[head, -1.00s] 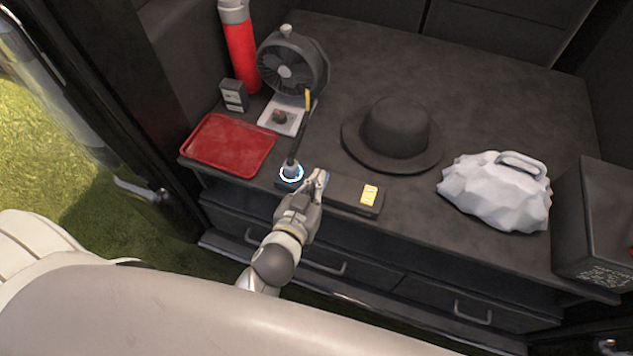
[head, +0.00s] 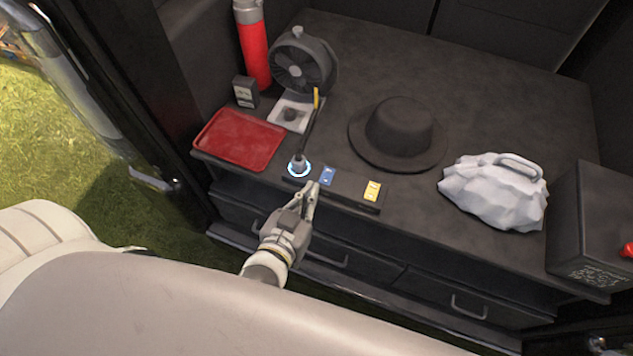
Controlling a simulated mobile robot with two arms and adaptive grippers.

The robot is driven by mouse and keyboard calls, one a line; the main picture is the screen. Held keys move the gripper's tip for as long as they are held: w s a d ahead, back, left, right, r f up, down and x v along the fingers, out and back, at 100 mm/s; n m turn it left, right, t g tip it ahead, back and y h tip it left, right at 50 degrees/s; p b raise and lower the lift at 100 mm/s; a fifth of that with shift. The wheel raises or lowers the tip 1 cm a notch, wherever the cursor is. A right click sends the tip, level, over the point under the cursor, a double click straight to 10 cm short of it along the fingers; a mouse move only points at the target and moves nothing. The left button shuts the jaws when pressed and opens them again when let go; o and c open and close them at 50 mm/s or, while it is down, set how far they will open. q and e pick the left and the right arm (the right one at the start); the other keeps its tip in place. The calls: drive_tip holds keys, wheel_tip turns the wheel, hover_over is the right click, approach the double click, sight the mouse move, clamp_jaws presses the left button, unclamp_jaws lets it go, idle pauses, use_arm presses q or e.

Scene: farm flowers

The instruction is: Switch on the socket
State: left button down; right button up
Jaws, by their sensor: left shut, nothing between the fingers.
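The socket is a dark strip (head: 345,190) along the front edge of the dark counter. A plug (head: 298,167) with a glowing blue-white ring stands at its left end, with a dark cable rising from it. A blue switch-like piece (head: 327,176) is in the strip's middle, and a yellow one (head: 372,191) is at its right end. My left gripper (head: 312,188) is shut and empty. Its fingertips are at the strip's front edge, just in front of the blue piece; I cannot tell whether they touch. My right gripper is not in view.
A red tray (head: 240,139) lies left of the plug. Behind are a fan (head: 303,62), a red cylinder (head: 253,45) and a small dark box (head: 245,92). A black hat (head: 400,130), a pale lumpy object (head: 493,195) and a dark box (head: 590,225) are to the right.

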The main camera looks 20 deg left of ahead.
use_arm(q)
drive_tip(key=shift+v, duration=1.3)
drive_tip(key=shift+f, duration=0.2)
drive_tip(key=s+d+f+m+g+h, duration=0.1)
drive_tip(key=s+f+g, duration=0.3)
drive_tip(key=f, duration=1.1)
drive_tip(key=s+d+f+m+g, duration=0.1)
drive_tip(key=s+f+g, duration=0.3)
drive_tip(key=f, duration=1.1)
drive_tip(key=s+a+f+g, duration=0.2)
drive_tip(key=s+a+f, duration=0.3)
drive_tip(key=s+f, duration=0.3)
drive_tip(key=s+a+f+g+y, duration=0.1)
drive_tip(key=s+a+f+g, duration=0.2)
drive_tip(key=s+a+f, duration=0.3)
drive_tip(key=s+f, duration=0.3)
drive_tip(key=s, duration=0.2)
drive_tip(key=shift+s+a+f+g+y, duration=0.2)
drive_tip(key=shift+s+a+g+y, duration=0.05)
drive_tip(key=shift+s+g+y, duration=0.1)
